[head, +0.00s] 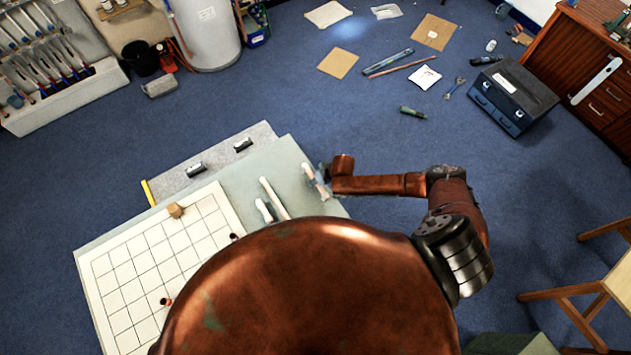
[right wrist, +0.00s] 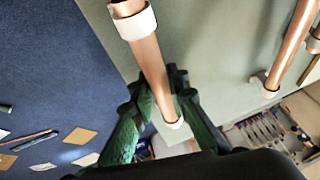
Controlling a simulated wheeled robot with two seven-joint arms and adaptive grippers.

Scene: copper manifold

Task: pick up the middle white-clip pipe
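Copper pipes with white clips are near the far right part of the pale board (head: 235,180). One white-clip pipe (head: 317,184) is at my right gripper (head: 320,176), apart from two others (head: 274,198) (head: 264,211) to its left. In the right wrist view, my green fingers (right wrist: 160,92) close in on both sides of this pipe (right wrist: 150,62), between its two white clips. Another pipe (right wrist: 292,48) lies to the right with clear space between. I cannot tell whether the gripped pipe is off the board. My left gripper is not in view.
A white gridded panel (head: 130,262) with a small brown block (head: 175,210) lies left of the pipes. A grey strip (head: 215,161) with black holders is behind. My copper body hides the near area. Blue carpet (head: 420,150) right of the board is free.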

